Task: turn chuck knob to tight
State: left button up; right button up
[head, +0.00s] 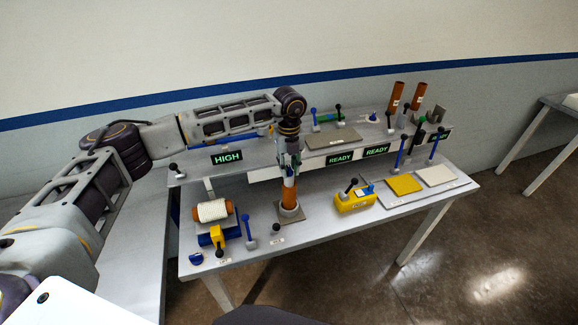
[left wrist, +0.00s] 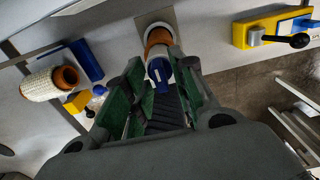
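An upright orange cylinder (head: 289,196) stands in a grey collar on a square plate on the table, with a blue-and-white top that also shows in the left wrist view (left wrist: 160,72). My left gripper (head: 289,168) points down right above it. In the left wrist view its green-padded fingers (left wrist: 158,95) are spread on either side of the blue top, with gaps visible. A small blue knob (head: 196,258) sits at the table's front left. No label naming a chuck knob is readable, so I cannot tell which part it is. My right gripper is not in view.
A white-wound roll (head: 213,210) on a blue and yellow holder stands left. A blue lever (head: 249,232) is beside it. A yellow box (head: 354,200) with a black-knobbed lever is right. The raised shelf behind carries HIGH and READY signs (head: 227,157) and several levers.

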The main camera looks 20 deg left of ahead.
pick_arm(q)
grip_shut()
